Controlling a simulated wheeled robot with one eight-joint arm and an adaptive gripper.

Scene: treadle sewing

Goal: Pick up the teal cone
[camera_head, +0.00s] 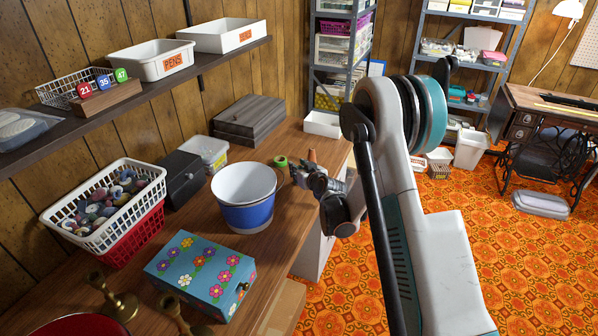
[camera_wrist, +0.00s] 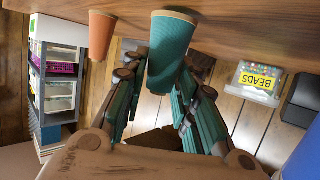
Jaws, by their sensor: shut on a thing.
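The teal cone (camera_wrist: 171,50) is in the middle of the wrist view, between the two fingers of my gripper (camera_wrist: 168,85), which is shut on it. Its wide end meets or nearly meets the wooden tabletop; I cannot tell whether it touches. In the head view my gripper (camera_head: 308,178) is low over the right part of the table, and I cannot make out the teal cone there. An orange cone (camera_wrist: 101,35) stands beside it in the wrist view; it also shows behind my gripper in the head view (camera_head: 312,156).
A blue bucket (camera_head: 248,214) stands left of my gripper, with a small green item (camera_head: 280,161) behind it. A clear beads box (camera_wrist: 257,81), a flowered box (camera_head: 200,276) and a white basket (camera_head: 107,224) are also on the table. The table's right edge is close to my gripper.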

